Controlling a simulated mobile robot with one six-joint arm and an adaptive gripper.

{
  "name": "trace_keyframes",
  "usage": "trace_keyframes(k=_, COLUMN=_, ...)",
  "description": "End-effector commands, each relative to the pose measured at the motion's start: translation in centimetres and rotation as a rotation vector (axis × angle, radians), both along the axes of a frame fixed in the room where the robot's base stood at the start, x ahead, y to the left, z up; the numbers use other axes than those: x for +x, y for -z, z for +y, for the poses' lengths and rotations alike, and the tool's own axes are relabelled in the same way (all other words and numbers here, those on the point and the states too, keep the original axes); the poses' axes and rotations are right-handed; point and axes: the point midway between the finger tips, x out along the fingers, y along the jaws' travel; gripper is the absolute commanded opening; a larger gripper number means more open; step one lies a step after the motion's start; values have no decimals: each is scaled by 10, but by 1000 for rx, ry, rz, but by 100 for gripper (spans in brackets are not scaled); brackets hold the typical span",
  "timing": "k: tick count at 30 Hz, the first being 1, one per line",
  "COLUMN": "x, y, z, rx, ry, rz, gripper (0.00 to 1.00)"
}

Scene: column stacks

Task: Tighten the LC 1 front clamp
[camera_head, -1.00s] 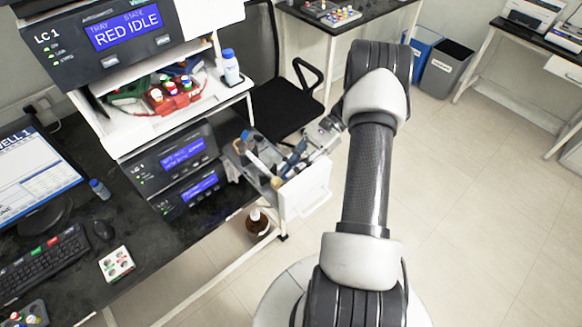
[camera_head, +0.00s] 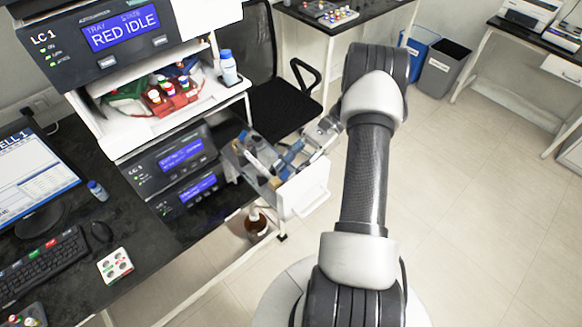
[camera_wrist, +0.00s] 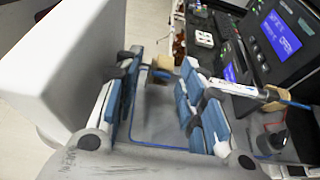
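In the wrist view, my gripper (camera_wrist: 161,64) has its blue-padded fingers apart, with no object clearly held between them. A silver column (camera_wrist: 236,90) with blue ends lies beside the right finger. Tan-brown, clamp-like pieces show near the fingertips (camera_wrist: 160,74) and by the column's far end (camera_wrist: 272,94); I cannot tell which is the front clamp or how tight it is. In the head view, my gripper (camera_head: 291,158) reaches into the open drawer (camera_head: 305,190) of the LC 1 stack, and the clamp cannot be made out.
The LC 1 upper module (camera_head: 120,35) reads "RED IDLE". A red bottle rack (camera_head: 172,98) and a white bottle (camera_head: 228,68) stand on the shelf above the drawer. A brown bottle (camera_head: 255,222) is below it. A black chair (camera_head: 285,105) is behind. Open floor lies to the right.

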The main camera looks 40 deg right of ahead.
Motion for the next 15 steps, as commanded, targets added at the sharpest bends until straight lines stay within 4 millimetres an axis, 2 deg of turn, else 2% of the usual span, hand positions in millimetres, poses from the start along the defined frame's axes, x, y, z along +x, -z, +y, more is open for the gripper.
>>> trace_keyframes(k=8, x=1, y=-2, z=-7, rx=-1, ry=1, rz=-2, gripper=37)
trace_keyframes(k=15, x=2, y=-16, z=-44, rx=-2, ry=1, rz=-2, gripper=37)
